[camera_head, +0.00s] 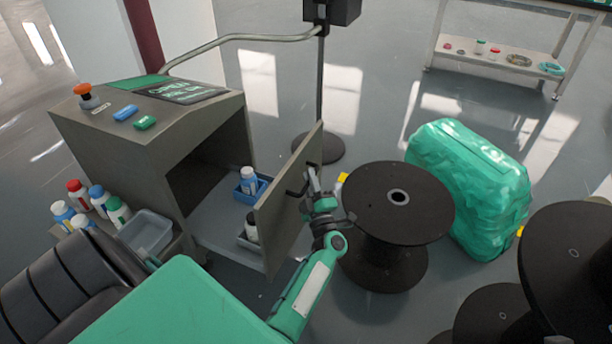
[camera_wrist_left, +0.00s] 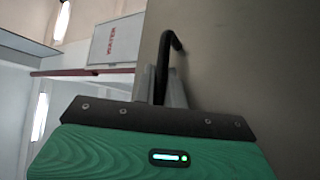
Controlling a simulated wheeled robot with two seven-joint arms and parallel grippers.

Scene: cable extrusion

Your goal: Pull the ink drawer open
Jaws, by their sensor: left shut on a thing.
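The ink drawer (camera_head: 283,215) stands pulled out from the grey console (camera_head: 150,150), with a gap between its grey front panel and the cabinet opening. Inside it are a blue bin (camera_head: 240,195) with a blue-and-white bottle (camera_head: 248,178), and a second bottle (camera_head: 252,226) in a lower bin, partly hidden by the panel. My left gripper (camera_head: 312,178) is at the outer face of the panel, shut on the black drawer handle (camera_head: 296,190). In the left wrist view the handle (camera_wrist_left: 168,50) passes between the grey fingers (camera_wrist_left: 165,90). My right gripper is not in view.
A black cable spool (camera_head: 370,200) stands close to the right of my left forearm. A green wrapped bundle (camera_head: 470,185) lies beyond it, and more spools (camera_head: 575,260) are at the right. Several bottles (camera_head: 90,205) and a clear bin (camera_head: 146,232) stand left of the drawer.

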